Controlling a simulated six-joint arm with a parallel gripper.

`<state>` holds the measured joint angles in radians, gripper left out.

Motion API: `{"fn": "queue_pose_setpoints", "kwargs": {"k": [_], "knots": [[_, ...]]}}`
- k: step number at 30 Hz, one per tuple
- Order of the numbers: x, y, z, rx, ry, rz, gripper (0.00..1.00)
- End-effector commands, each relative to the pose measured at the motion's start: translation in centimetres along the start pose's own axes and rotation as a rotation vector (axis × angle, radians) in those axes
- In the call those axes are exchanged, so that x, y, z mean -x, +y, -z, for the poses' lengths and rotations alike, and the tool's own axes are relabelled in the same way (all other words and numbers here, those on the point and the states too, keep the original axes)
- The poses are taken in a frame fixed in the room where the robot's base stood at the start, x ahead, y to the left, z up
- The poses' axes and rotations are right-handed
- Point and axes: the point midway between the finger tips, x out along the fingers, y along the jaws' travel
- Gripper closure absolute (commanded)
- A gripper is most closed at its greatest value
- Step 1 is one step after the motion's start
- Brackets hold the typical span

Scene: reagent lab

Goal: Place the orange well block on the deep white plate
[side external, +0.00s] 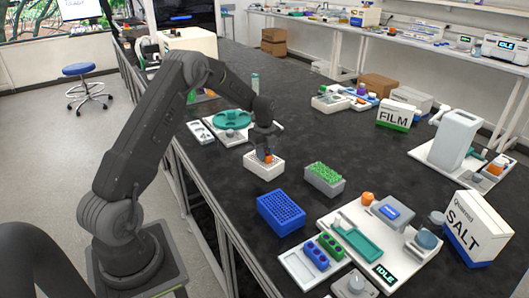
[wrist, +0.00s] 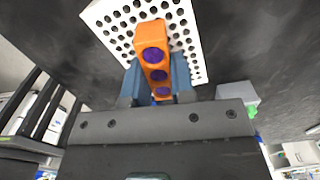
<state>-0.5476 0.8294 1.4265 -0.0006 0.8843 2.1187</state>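The orange well block (wrist: 153,43) has a row of purple wells and sits between the two fingers of my gripper (wrist: 156,82) in the wrist view. The fingers press against its sides. In the side view the block (side external: 267,158) is a small orange patch under my gripper (side external: 266,150). The deep white plate (side external: 262,175) is a white box with a grid of dark holes, directly below the gripper. In the wrist view the plate (wrist: 198,50) lies behind the block. I cannot tell whether the block touches the plate.
A green-filled grey rack (side external: 325,184) and a blue rack (side external: 281,218) stand to the right and front of the plate. A white tray with a green round dish (side external: 232,118) is behind it. A white station with blocks (side external: 350,243) lies at front right. Dark table around the plate is bare.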

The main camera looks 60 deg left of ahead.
Motion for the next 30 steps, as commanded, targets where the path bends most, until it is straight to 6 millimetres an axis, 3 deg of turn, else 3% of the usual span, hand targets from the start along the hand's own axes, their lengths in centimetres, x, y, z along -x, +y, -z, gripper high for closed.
{"fn": "queue_pose_setpoints", "kwargs": {"k": [8, 17, 20, 30], "knots": [[0.0, 0.0, 0.0, 0.0, 0.0, -0.001, 0.52], [0.4, 0.0, 0.0, 0.0, 0.0, 0.0, 0.52], [1.6, -0.1, 0.0, 0.0, -0.002, 0.003, 0.52], [8.6, -0.1, 0.0, 0.0, -0.002, 0.003, 0.52]]}}
